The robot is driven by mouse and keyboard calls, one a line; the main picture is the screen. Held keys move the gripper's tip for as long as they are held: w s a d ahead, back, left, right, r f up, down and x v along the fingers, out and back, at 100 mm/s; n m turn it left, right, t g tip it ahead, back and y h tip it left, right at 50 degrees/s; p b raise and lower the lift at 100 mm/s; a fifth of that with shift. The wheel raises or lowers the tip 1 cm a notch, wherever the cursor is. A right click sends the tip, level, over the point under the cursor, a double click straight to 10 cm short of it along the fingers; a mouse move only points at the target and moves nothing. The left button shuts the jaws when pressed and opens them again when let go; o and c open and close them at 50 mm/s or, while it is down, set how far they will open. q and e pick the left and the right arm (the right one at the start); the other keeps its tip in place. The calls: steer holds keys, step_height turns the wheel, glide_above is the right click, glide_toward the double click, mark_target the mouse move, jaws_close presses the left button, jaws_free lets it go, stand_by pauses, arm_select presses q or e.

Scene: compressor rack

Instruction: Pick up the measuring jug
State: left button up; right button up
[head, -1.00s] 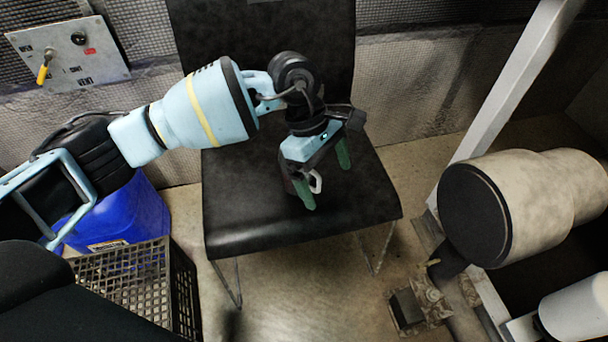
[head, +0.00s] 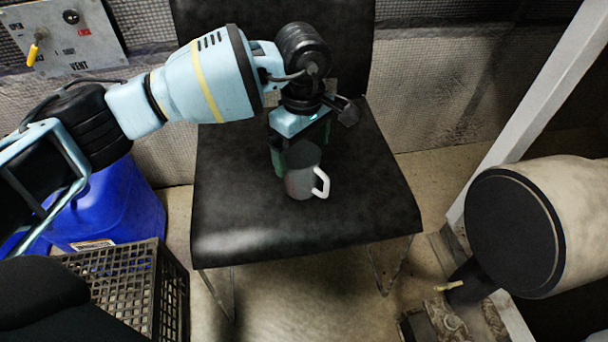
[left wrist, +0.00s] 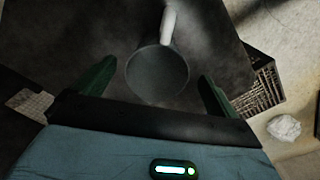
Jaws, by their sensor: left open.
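The measuring jug (head: 301,176) is a small grey vessel with a white handle, standing upright on the black chair seat (head: 240,205). Its handle points right in the head view. In the left wrist view the jug (left wrist: 157,76) lies ahead of and between the fingertips, with its handle pointing away. My left gripper (head: 298,155) is open, behind the jug in the head view, its green fingers partly hidden by the jug. In the left wrist view the fingers of my left gripper (left wrist: 154,82) stand wide apart, with a gap on each side of the jug. My right gripper is not in view.
A black crate (head: 120,285) and a blue container (head: 115,205) stand left of the chair. A large beige cylinder (head: 535,225) and a pale post (head: 525,100) are at the right. The chair backrest (head: 350,50) rises behind my gripper. The front of the seat is clear.

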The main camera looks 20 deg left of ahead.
mark_target(303, 166)
arm_select(q)
steer(key=shift+w+f+b, duration=0.15)
steer(key=shift+f+b, duration=0.95)
steer(key=shift+f, duration=1.75)
steer(key=c, duration=0.8)
steer(key=shift+c, duration=1.4)
